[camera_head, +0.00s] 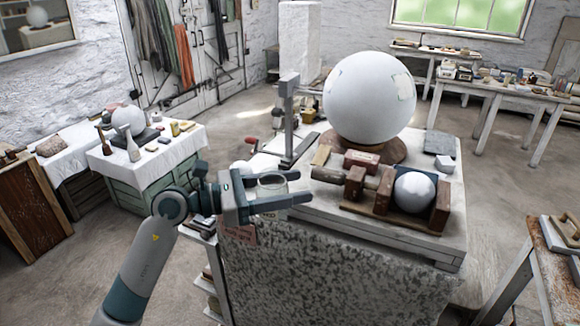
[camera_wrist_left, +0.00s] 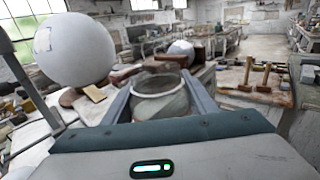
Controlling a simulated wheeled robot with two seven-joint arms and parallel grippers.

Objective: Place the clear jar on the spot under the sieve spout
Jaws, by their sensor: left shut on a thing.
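The clear jar (camera_head: 271,184) is between the two fingers of my left gripper (camera_head: 298,187), which is shut on it beside the left front part of the white workbench (camera_head: 330,222). In the left wrist view the round open mouth of the jar (camera_wrist_left: 158,84) faces up and its body (camera_wrist_left: 160,104) sits between the fingers; it looks roughly upright and empty. I cannot make out the sieve spout or the spot under it in either view. My right gripper is not in view.
A large plaster sphere (camera_head: 370,98) stands on a brown round base on the bench. A grey upright post (camera_head: 288,115) stands to its left. A smaller sphere (camera_head: 414,192) sits in a wooden frame (camera_head: 372,212). A cloth-covered side table (camera_head: 165,150) stands at left.

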